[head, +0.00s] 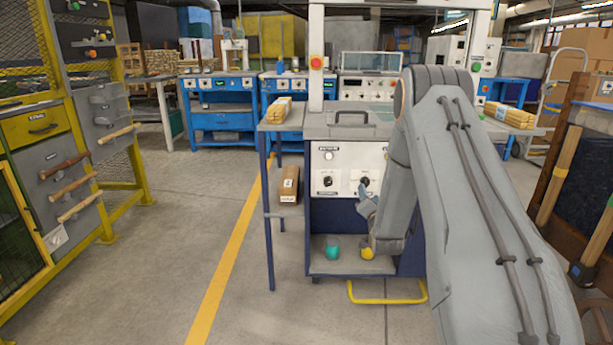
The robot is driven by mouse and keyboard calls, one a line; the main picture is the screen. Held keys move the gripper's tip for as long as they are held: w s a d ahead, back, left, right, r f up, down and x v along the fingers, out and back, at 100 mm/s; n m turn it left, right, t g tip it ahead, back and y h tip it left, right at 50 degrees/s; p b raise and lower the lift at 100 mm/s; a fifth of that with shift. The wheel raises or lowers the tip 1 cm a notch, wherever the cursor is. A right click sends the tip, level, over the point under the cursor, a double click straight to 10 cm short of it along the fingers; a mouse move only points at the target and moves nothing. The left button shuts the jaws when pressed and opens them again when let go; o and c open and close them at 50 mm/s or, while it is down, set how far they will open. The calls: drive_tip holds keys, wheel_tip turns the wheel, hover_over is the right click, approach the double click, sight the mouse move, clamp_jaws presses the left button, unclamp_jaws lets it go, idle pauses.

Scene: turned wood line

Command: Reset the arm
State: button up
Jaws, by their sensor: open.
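My arm comes in from the lower right, bends at the top and hangs down in front of a white and blue machine (340,119). My gripper (365,190) points upward at the machine's front panel (346,157). It is open, and nothing shows between its fingers. Its tips overlap the right-hand dark knob (365,181); I cannot tell whether they touch it. A second knob (328,182) sits to the left on the panel. My arm hides the machine's right side.
A teal item (332,248) and a yellow item (367,254) sit on the machine's low shelf, close to my wrist. A yellow bar (387,298) juts out at floor level. A side table (268,126) holds wrapped wood. The floor to the left is clear.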

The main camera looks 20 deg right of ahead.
drive_tip(key=s+a+r+n+g+y, duration=0.2)
drive_tip(key=s+a+n+g, duration=0.1)
drive_tip(key=a, duration=0.8)
drive_tip(key=s+a+r+n+g+y, duration=0.2)
drive_tip(key=a+r+n+g+y, duration=0.1)
drive_tip(key=a, duration=0.9)
drive_tip(key=s+a+r+n+g+y, duration=0.1)
drive_tip(key=s+a+n+g, duration=0.2)
drive_tip(key=s+a, duration=0.6)
drive_tip(key=s+a+r+n+g, duration=0.25)
drive_tip(key=s+a, duration=0.25)
drive_tip(key=s, duration=0.8)
drive_tip(key=s+a+r+n+g, duration=0.15)
drive_tip(key=s+n+g, duration=0.35)
drive_tip(key=s, duration=1.8)
drive_tip(key=d+r+m+p, duration=0.2)
drive_tip(key=d+r+p, duration=0.4)
drive_tip(key=p, duration=0.5)
drive_tip(key=d+r+m+h+p, duration=0.1)
drive_tip(key=d+r+m+p, duration=0.2)
drive_tip(key=d+r+p, duration=0.4)
wheel_tip(320, 180, up, 4)
drive_tip(key=g+p, duration=0.1)
drive_tip(key=p, duration=0.4)
drive_tip(key=shift+s+d, duration=0.15)
drive_tip(key=shift+s, duration=0.05)
